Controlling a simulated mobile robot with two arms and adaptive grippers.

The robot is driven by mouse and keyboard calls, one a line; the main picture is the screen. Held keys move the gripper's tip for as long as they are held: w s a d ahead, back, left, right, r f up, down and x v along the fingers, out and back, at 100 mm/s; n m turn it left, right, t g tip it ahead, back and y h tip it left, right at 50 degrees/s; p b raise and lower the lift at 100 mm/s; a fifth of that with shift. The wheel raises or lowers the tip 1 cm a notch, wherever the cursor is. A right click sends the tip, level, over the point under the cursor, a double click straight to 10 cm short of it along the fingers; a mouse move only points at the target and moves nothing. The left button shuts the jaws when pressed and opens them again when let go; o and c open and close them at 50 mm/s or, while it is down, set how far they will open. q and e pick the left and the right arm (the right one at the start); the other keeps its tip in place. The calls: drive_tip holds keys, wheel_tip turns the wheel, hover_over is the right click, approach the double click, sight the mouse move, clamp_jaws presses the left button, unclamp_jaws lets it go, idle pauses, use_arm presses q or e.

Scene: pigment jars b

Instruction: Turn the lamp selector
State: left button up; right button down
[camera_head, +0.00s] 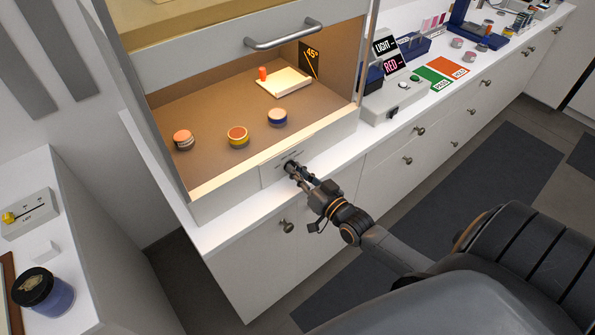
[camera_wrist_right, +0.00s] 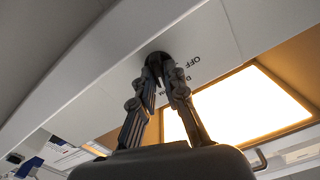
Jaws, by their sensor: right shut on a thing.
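The lamp selector (camera_head: 288,164) is a small dark knob on the white front panel below the lit booth. My right gripper (camera_head: 295,170) reaches it from the front and is shut on it. In the right wrist view, both fingertips of the gripper (camera_wrist_right: 159,68) close around the dark knob (camera_wrist_right: 158,56), which is mostly hidden between them. The word "OFF" and part of another label show on the panel beside it. Which way the knob points is hidden. My left gripper is not in view.
A switch box (camera_head: 395,98) stands to the right on the white counter. A bar handle (camera_head: 285,36) crosses above. Knobbed drawers lie below.

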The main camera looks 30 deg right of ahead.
drive_tip(key=shift+m, duration=0.3)
drive_tip(key=c, duration=1.4)
unclamp_jaws()
drive_tip(key=s, duration=0.8)
drive_tip(key=s+d, duration=0.1)
drive_tip(key=s, duration=0.3)
